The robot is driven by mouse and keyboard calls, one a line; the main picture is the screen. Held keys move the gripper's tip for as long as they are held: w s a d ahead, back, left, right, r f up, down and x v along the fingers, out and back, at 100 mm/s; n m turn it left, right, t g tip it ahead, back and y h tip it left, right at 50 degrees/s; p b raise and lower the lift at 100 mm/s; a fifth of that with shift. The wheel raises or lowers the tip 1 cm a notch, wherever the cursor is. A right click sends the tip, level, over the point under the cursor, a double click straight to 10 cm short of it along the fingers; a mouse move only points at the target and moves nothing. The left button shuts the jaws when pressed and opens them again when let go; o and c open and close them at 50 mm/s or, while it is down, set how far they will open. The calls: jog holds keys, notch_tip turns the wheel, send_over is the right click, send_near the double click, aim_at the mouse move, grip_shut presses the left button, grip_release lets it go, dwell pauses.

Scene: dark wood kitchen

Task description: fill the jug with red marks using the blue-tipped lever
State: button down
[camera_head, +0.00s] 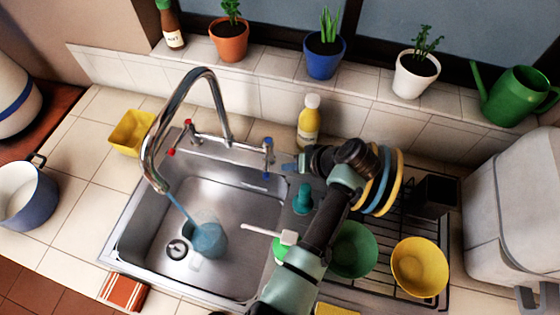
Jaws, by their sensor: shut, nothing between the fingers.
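The chrome tap (208,85) arches over the steel sink (245,200). A blue stream of water (182,207) runs from its spout down to a clear, bluish jug (210,241) standing in the basin. I cannot make out red marks on the jug or its exact water level. The blue-tipped lever (268,144) is on the right of the tap's base, and a red-tipped lever (172,151) is on the left. My gripper (287,168) is shut and empty, just right of and below the blue-tipped lever; I cannot tell whether they touch.
A yellow bottle (308,125) stands behind my gripper. A dish rack (408,215) with plates and bowls fills the right side. A white-handled brush (265,233) lies beside my arm. Potted plants line the sill, and a yellow container (130,132) stands left of the tap.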

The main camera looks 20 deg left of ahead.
aim_at(267, 169)
jog(key=shift+s+a+r+p, duration=0.1)
jog(key=shift+s+a+p, duration=0.1)
jog(key=shift+a, duration=0.45)
jog(key=shift+s+a+p, duration=0.15)
jog(key=shift+a+p, duration=0.05)
jog(key=shift+a, duration=0.45)
jog(key=shift+s+a+m+t+h+p, duration=0.15)
jog(key=shift+s+a+m+t+p, duration=0.2)
jog(key=shift+a+p, duration=0.2)
jog(key=shift+s+a+m+t+h+p, duration=0.15)
jog(key=shift+s+a+m+p, duration=0.1)
jog(key=shift+a+m+p, duration=0.3)
